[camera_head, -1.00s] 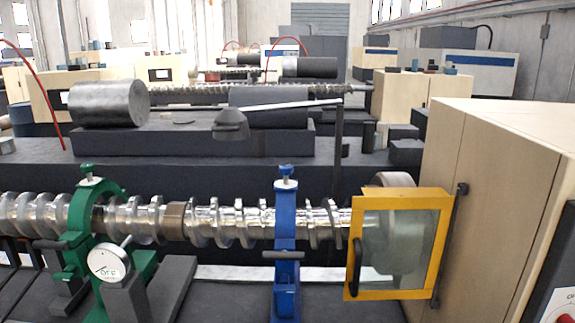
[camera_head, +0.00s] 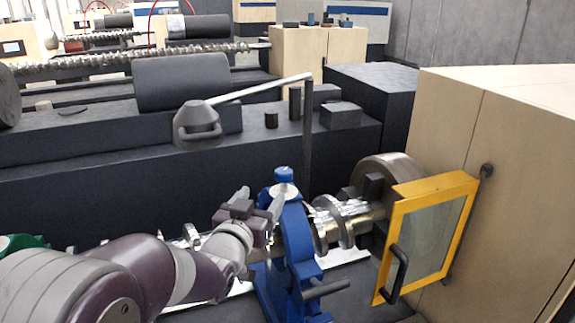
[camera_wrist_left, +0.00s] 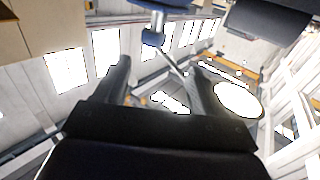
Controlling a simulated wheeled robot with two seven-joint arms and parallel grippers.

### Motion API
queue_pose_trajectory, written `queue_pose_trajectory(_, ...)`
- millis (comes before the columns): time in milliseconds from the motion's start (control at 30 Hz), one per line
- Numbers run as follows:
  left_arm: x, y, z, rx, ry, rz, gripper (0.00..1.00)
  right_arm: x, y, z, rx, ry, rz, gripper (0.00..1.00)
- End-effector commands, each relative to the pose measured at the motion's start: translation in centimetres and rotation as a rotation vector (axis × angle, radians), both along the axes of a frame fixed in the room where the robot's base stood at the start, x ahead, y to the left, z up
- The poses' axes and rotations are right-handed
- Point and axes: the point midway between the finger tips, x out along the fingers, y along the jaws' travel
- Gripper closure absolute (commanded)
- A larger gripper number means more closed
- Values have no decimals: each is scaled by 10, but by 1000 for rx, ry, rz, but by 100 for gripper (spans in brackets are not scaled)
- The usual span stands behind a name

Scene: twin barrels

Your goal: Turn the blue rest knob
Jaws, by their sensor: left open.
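The blue rest (camera_head: 297,245) stands around the shiny crankshaft (camera_head: 345,222), with its blue knob (camera_head: 284,175) on top. My left gripper (camera_head: 262,197) is at the left of the rest's top, its fingers apart and close to the knob. In the left wrist view, the open fingers of my left gripper (camera_wrist_left: 160,75) have nothing between them. The blue knob (camera_wrist_left: 153,37) shows there just past the fingertips, between their lines. I cannot tell whether a finger touches the rest. My right gripper is not in view.
A yellow-framed door (camera_head: 388,255) stands right of the rest, beside a beige cabinet (camera_head: 520,170). A dark post (camera_head: 307,140) with a lamp arm (camera_head: 260,89) rises behind the rest. Part of a green rest (camera_head: 20,242) shows at the far left.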

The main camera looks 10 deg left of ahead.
Motion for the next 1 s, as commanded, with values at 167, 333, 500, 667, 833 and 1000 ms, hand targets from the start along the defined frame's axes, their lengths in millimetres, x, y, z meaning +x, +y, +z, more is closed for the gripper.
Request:
queue_pose_trajectory(167, 30, -3, 7, -6, -4, -2, 31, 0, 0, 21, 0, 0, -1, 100)
queue_pose_trajectory(333, 75, -5, 7, -5, -1, -1, 31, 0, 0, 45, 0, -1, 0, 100)
queue_pose_trajectory(500, 107, -8, 6, -5, -4, -1, 31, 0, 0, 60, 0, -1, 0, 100)
queue_pose_trajectory(667, 122, -9, 2, -5, -4, -1, 31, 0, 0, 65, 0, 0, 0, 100)
queue_pose_trajectory(833, 125, -9, 1, -5, -4, -1, 31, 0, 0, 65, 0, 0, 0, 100)
queue_pose_trajectory(1000, 125, -9, 1, -5, -4, 0, 40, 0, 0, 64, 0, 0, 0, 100)
